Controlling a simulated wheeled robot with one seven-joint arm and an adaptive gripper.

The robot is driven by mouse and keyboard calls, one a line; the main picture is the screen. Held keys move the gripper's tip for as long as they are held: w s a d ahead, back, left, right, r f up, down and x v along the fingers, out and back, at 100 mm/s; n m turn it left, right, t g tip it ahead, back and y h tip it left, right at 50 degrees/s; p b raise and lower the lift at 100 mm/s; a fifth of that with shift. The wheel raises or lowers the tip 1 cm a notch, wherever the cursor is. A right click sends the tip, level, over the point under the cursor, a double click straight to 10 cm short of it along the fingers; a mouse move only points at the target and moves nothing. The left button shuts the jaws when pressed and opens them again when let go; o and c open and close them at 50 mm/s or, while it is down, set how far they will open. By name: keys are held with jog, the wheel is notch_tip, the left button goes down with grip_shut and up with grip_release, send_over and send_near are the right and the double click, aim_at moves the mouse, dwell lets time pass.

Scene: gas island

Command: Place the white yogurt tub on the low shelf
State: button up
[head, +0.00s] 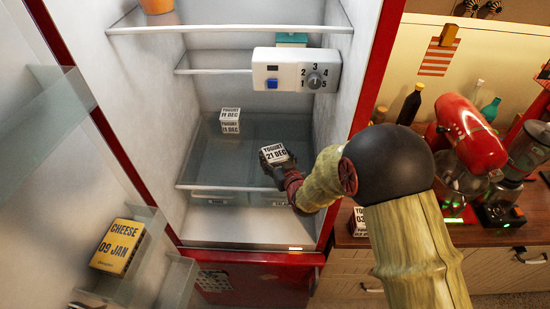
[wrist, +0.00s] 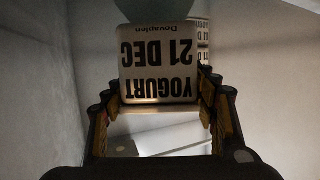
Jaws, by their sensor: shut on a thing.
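The white yogurt tub (head: 276,153), labelled "YOGURT 21 DEC", is inside the open fridge. It also shows in the wrist view (wrist: 158,68), with its label upside down. My gripper (head: 285,172) is shut on it; in the wrist view my gripper's fingers (wrist: 160,98) flank the tub. The tub is over the right part of the low glass shelf (head: 200,168), near its front edge. I cannot tell whether it touches the shelf. Two white yogurt tubs, "11 DEC" (head: 230,113) on "15 DEC" (head: 230,127), stand stacked farther back on this shelf.
The open door at left holds a yellow cheese box (head: 117,247). Another yogurt tub (head: 359,222) stands on the right counter. Shelf space left of my tub is clear.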

jog(key=shift+f, duration=0.15)
jog(key=shift+f, duration=0.1)
jog(key=shift+f, duration=0.1)
jog(key=o, duration=1.4)
jog(key=shift+o, duration=0.6)
jog(key=shift+r, duration=0.2)
jog(key=v, duration=1.2)
